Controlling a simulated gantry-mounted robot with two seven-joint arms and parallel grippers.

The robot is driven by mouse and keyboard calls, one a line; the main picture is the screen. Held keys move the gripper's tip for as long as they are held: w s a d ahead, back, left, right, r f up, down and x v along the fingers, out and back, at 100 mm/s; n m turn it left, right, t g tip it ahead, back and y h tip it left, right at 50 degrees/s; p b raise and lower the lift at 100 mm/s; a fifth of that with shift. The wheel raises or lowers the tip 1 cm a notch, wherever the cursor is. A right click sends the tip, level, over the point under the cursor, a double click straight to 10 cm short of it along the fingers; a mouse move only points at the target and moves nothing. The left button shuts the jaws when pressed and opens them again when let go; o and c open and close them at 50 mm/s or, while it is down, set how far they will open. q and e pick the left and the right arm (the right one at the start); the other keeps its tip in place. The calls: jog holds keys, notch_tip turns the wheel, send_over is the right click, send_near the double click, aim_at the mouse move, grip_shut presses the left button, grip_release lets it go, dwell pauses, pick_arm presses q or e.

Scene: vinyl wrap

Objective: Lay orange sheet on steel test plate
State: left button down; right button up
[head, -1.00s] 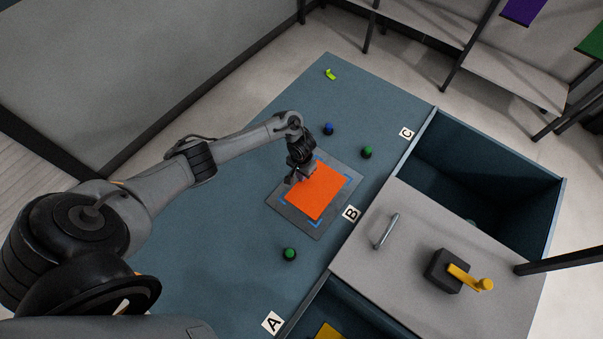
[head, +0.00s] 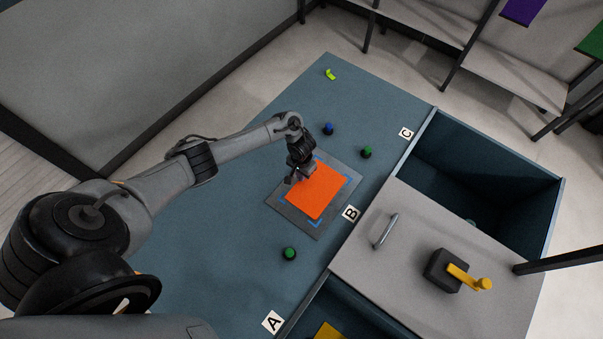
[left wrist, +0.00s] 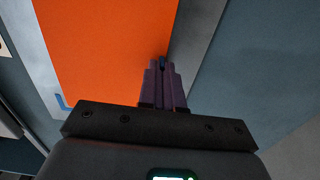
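The orange sheet (head: 318,192) lies flat over or just above the grey steel test plate (head: 302,226), inside blue corner marks that partly show; I cannot tell whether it touches the plate. My left gripper (head: 297,177) is at the sheet's far-left edge. In the left wrist view the left gripper's fingers (left wrist: 161,68) are close together at the edge of the orange sheet (left wrist: 105,45), seemingly pinching it. A strip of the plate (left wrist: 198,45) shows beside the sheet. The fingers hide that corner of the sheet. My right gripper is not in view.
Green knobs (head: 289,254) (head: 366,152) and a blue knob (head: 328,129) stand around the plate. A lime-green item (head: 330,74) lies at the table's far end. Right are open bins (head: 480,165), a grey lid with a handle (head: 385,231) and a yellow-handled black block (head: 444,271).

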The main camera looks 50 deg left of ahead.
pick_arm(q)
jog(key=c, duration=1.2)
grip_release()
jog(key=shift+c, duration=0.2)
